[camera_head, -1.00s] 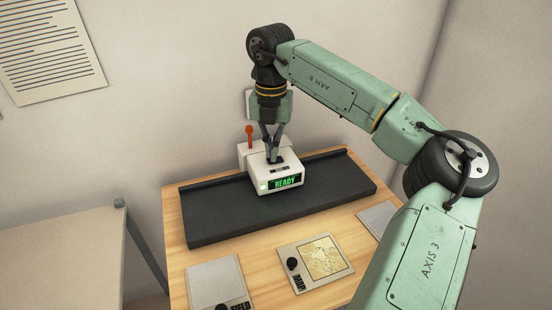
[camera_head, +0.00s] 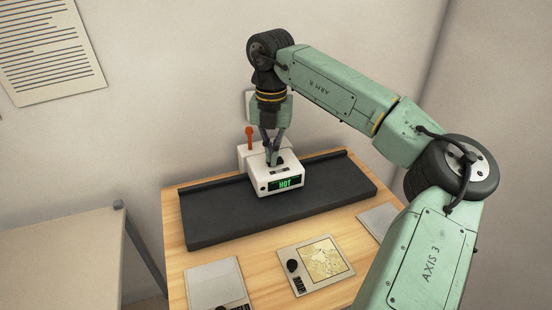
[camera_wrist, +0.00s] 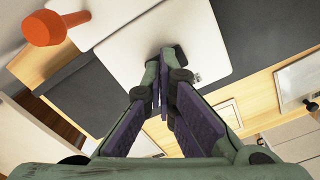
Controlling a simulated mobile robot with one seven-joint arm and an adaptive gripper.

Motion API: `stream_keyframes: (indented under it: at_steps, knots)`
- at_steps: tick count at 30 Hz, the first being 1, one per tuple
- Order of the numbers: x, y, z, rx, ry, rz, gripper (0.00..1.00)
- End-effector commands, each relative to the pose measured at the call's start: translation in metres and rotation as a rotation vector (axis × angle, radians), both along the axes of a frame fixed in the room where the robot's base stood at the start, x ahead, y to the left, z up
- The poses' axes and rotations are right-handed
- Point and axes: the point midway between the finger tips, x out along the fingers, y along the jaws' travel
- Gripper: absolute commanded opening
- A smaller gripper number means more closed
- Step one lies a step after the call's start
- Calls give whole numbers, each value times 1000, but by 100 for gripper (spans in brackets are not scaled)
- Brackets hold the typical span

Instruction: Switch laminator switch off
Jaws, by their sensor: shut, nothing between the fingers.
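The laminator is a white box (camera_head: 258,172) with a dark display (camera_head: 286,184) that reads "HOT" in green. It sits on a long dark bed on the wooden table. A small dark switch area (camera_head: 279,160) on top of the box is largely covered by my fingers. My gripper (camera_head: 273,163) points down at the top of the box, shut and empty, its tips at or very near the switch; contact cannot be made out.
An orange-red lever (camera_head: 249,137) stands at the back left of the laminator, close to my gripper. The dark bed (camera_head: 215,217) runs along the table (camera_head: 262,247). Framed prints, one with a map (camera_head: 322,259), lie in front. A wall rises behind.

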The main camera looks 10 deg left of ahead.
Motion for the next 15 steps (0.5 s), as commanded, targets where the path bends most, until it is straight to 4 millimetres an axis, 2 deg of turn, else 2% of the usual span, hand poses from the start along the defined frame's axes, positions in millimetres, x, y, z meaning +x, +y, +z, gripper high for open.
stream_keyframes:
  at_steps: [15]
  knots:
    - [0,0,45,0,-3,-1,0]
